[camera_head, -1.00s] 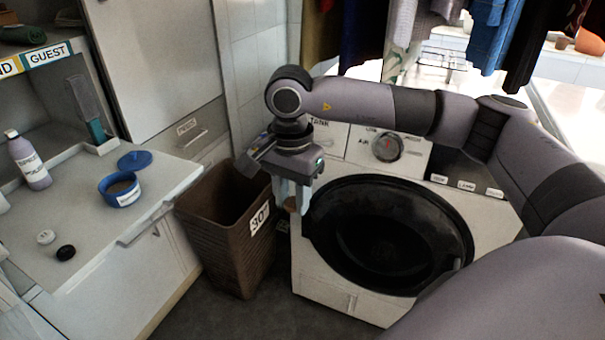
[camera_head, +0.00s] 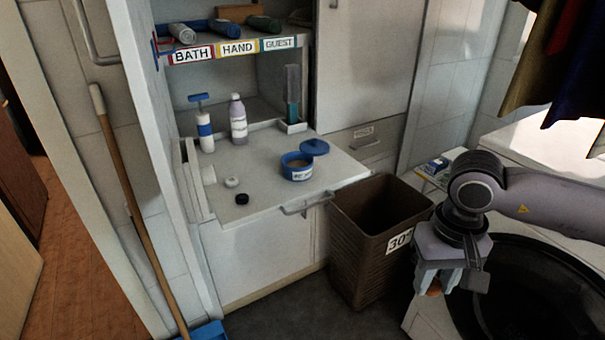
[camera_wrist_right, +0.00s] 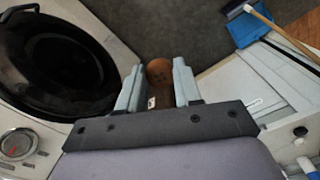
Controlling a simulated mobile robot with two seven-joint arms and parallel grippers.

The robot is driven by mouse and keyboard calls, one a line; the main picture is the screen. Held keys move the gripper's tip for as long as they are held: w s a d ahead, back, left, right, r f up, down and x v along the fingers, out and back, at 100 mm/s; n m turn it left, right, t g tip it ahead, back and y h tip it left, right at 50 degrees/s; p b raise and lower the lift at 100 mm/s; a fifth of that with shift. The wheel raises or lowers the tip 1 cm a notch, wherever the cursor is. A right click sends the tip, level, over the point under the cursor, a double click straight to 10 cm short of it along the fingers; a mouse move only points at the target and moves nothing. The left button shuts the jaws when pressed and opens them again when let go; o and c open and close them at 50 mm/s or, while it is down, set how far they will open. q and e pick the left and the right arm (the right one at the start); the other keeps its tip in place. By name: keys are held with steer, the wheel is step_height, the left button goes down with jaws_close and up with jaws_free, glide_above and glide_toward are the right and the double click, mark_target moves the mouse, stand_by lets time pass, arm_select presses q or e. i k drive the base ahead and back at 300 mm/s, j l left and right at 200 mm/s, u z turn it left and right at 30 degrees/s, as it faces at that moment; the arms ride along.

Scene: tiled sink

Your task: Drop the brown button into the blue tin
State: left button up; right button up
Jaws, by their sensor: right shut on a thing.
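My right gripper (camera_head: 438,283) is shut on the brown button (camera_wrist_right: 158,72), which shows between the two fingertips in the right wrist view. In the head view the gripper points down in front of the washing machine, right of the brown basket, and only a bit of the button shows. The blue tin (camera_head: 297,172) stands upright and open on the pull-out counter at centre left, well away from the gripper. Its blue lid (camera_head: 314,147) lies beside it on the counter. My left gripper is not in view.
A white button (camera_head: 231,182) and a black button (camera_head: 241,199) lie on the counter (camera_head: 265,205). Bottles (camera_head: 238,122) stand behind them under a labelled shelf. A tall brown basket (camera_head: 343,240) stands between counter and washing machine (camera_head: 510,280). A broom (camera_head: 135,205) leans at left.

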mark_target(304, 168)
steer(key=k+j+u, duration=0.1)
steer(key=k+u, duration=0.15)
steer(key=k, duration=0.3)
steer(key=u, duration=1.1)
steer(key=i+l, duration=0.15)
steer(key=l, duration=0.2)
steer(key=i+l, duration=0.15)
steer(key=l, duration=0.25)
steer(key=i+l, duration=0.1)
steer(key=l, duration=0.25)
steer(key=i+l+u, duration=0.1)
steer(key=l, duration=0.3)
steer(key=i+l, duration=0.2)
steer(key=l, duration=0.2)
steer(key=i+l, duration=0.3)
